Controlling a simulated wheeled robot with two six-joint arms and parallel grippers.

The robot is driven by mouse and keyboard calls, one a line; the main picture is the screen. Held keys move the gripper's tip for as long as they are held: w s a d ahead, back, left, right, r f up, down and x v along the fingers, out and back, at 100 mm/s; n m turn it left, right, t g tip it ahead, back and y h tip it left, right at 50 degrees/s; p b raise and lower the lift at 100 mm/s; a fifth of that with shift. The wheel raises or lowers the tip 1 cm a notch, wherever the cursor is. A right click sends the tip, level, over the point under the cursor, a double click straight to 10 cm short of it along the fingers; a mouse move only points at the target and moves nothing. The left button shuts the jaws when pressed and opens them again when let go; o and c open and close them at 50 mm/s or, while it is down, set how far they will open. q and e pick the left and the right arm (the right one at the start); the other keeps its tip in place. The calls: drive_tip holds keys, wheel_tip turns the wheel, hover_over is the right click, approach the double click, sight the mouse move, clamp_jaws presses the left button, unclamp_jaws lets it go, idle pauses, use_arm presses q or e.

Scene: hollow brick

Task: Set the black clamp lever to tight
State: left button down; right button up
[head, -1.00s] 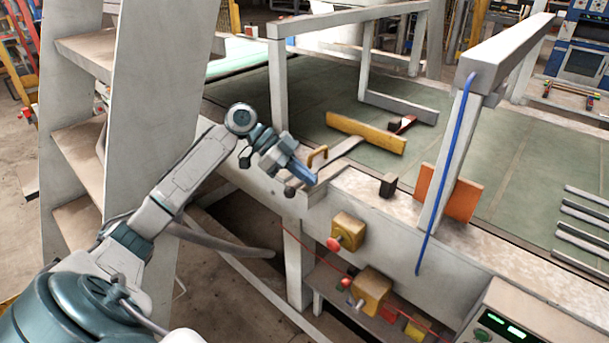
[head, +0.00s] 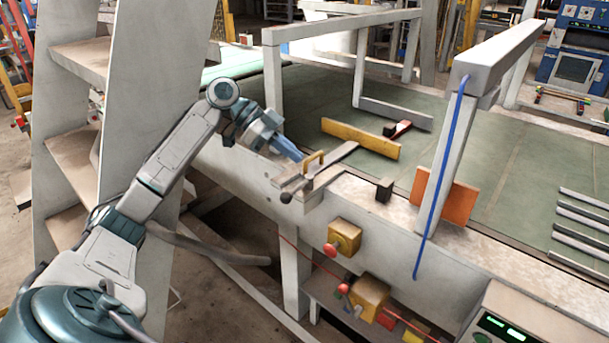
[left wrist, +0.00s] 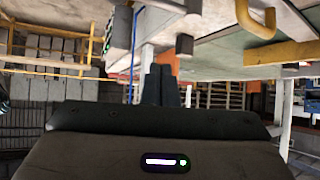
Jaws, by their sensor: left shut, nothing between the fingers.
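The black clamp lever shows in the head view as a dark round knob (head: 286,197) at the front corner of the bench, below a yellow loop handle (head: 315,160). A short arm seems to run from the knob toward the bench top; its exact setting is too small to tell. My left gripper (head: 301,158) is shut and empty, above and behind the knob, close to the yellow handle and apart from the knob. In the left wrist view its dark fingers (left wrist: 160,85) are together, with the yellow handle (left wrist: 258,20) at upper right. The right gripper is out of view.
A small black block (head: 384,190) and an orange plate (head: 445,198) by a post stand to the right. A yellow bar (head: 360,139) lies behind. Yellow boxes with red knobs (head: 344,236) are on the bench front. A shelf ladder (head: 100,130) stands left.

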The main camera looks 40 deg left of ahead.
use_arm(q)
drive_tip(key=shift+w+v, duration=0.25)
drive_tip(key=shift+v, duration=0.9)
drive_tip(key=shift+r, duration=0.1)
